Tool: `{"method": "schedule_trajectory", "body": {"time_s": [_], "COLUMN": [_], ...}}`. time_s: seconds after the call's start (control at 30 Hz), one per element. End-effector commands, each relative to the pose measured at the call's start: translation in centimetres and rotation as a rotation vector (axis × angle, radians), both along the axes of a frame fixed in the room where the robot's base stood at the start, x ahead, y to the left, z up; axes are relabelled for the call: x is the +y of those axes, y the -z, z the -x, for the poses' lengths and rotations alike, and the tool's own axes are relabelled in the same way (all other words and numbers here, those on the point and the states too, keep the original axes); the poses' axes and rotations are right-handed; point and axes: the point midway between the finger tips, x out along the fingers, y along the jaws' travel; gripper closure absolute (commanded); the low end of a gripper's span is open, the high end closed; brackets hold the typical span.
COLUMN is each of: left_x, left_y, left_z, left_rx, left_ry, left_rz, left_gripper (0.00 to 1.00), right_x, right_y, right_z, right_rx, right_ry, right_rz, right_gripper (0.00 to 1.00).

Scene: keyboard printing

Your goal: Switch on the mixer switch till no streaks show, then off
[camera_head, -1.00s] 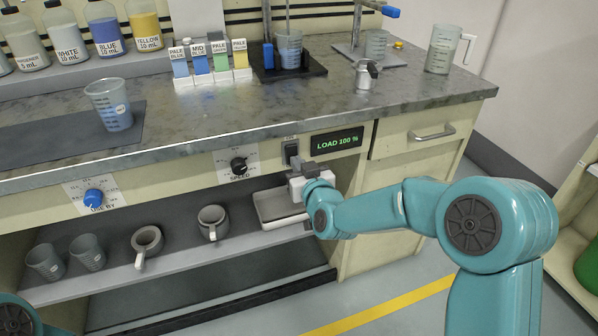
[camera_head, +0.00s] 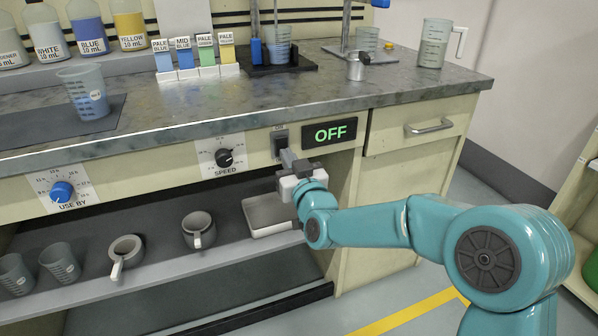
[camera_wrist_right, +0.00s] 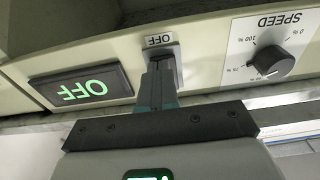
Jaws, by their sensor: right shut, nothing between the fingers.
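The mixer switch (camera_head: 279,141) is a dark rocker on the bench front, beside a display (camera_head: 330,133) that reads OFF in green. My right gripper (camera_head: 290,157) is shut and empty, its fingertips at the lower part of the switch. In the right wrist view the shut fingers (camera_wrist_right: 157,84) reach the switch beside an upside-down OFF label (camera_wrist_right: 160,40) and cover part of it; I cannot tell whether they touch. The mixing beaker (camera_head: 277,44) stands on a black base at the back and holds bluish liquid; streaks cannot be made out. My left gripper is out of view.
The speed knob (camera_head: 224,158) is left of the switch, the blue use-by knob (camera_head: 62,191) farther left. A beaker (camera_head: 86,93) stands on a dark mat. Mugs (camera_head: 199,230) and a tray (camera_head: 270,214) sit on the shelf below. A drawer handle (camera_head: 429,128) is at right.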

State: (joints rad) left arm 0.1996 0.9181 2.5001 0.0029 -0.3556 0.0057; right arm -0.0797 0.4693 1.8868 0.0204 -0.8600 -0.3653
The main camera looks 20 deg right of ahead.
Motion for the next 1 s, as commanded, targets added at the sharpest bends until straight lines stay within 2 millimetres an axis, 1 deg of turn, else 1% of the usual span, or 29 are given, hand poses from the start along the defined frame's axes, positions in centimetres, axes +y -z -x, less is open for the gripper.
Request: {"method": "schedule_trajectory", "body": {"time_s": [0.07, 0.17, 0.4, 0.6, 0.7, 0.8, 1.0], "left_x": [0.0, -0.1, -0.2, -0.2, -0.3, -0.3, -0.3], "left_y": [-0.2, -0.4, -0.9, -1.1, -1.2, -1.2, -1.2], "left_z": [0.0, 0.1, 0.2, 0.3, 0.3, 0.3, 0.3], "left_rx": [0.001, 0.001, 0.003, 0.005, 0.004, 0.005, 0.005], "left_ry": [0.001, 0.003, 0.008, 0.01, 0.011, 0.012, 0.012], "left_rz": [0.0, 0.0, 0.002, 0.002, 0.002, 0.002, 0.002], "left_gripper": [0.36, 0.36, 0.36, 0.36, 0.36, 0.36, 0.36], "right_x": [0.1, 0.0, -0.3, -0.5, -0.6, -0.6, -0.6], "right_y": [0.0, 0.0, 0.5, 0.9, 1.1, 1.2, 1.2], "right_z": [0.8, 2.9, 8.9, 13.4, 15.0, 16.0, 16.7], "right_rx": [0.004, 0.002, -0.001, -0.003, -0.004, -0.003, -0.005], "right_ry": [-0.003, -0.002, -0.001, -0.001, -0.001, -0.001, -0.001], "right_rz": [-0.001, -0.001, 0.0, 0.0, 0.0, 0.0, 0.0], "right_gripper": [1.0, 1.0, 1.0, 1.0, 1.0, 1.0, 1.0]}}
